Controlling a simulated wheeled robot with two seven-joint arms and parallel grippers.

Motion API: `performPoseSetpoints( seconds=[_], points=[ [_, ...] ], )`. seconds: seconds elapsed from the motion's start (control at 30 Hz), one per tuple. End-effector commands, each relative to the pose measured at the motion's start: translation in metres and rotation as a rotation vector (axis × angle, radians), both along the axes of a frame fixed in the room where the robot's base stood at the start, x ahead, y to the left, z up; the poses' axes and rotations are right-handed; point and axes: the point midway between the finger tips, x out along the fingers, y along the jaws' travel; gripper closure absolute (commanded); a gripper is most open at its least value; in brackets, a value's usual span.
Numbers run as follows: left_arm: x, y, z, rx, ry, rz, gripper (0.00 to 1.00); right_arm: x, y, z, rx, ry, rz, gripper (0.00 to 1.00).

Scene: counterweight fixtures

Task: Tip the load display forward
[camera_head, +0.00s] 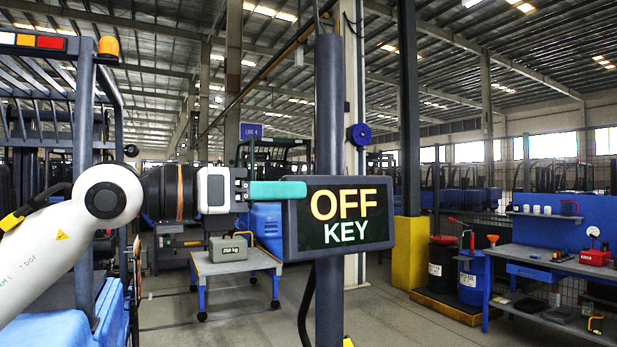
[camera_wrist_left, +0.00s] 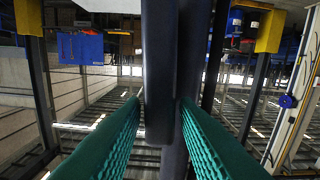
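The load display (camera_head: 340,217) is a dark framed screen reading "OFF KEY" in the head view, mounted on a dark upright post (camera_head: 329,100). My left gripper (camera_head: 298,190) reaches it from the left, and its teal finger overlaps the upper left edge of the frame. In the left wrist view the display shows edge-on as a dark bar (camera_wrist_left: 159,60). The two green fingers of my left gripper (camera_wrist_left: 160,102) lie on either side of it, appearing to touch both faces. My right gripper is not in view.
A small table (camera_head: 225,264) with a grey weight stands behind my left arm. A blue workbench (camera_head: 540,262) is at the right, with a dark drum (camera_head: 442,265) beside it. A yellow-based column (camera_head: 408,250) stands behind the display.

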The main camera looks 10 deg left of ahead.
Motion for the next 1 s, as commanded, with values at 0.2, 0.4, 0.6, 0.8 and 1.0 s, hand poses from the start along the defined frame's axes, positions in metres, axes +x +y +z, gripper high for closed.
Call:
performPoseSetpoints(
  seconds=[0.2, 0.4, 0.6, 0.8, 1.0],
  points=[
    [0.018, -0.027, 0.003, -0.001, 0.001, -0.001, 0.73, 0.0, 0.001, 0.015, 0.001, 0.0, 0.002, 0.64],
    [0.024, -0.035, 0.0, -0.002, 0.001, -0.001, 0.73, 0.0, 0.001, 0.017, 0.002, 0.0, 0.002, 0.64],
    [0.024, -0.036, 0.0, -0.002, 0.001, 0.0, 0.73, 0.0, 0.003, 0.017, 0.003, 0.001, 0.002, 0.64],
    [0.024, -0.035, 0.0, -0.003, 0.001, 0.0, 0.99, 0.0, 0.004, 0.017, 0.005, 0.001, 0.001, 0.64],
    [0.023, -0.036, -0.004, 0.012, -0.024, -0.001, 1.0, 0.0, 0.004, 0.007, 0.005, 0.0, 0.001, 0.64]
  ],
)
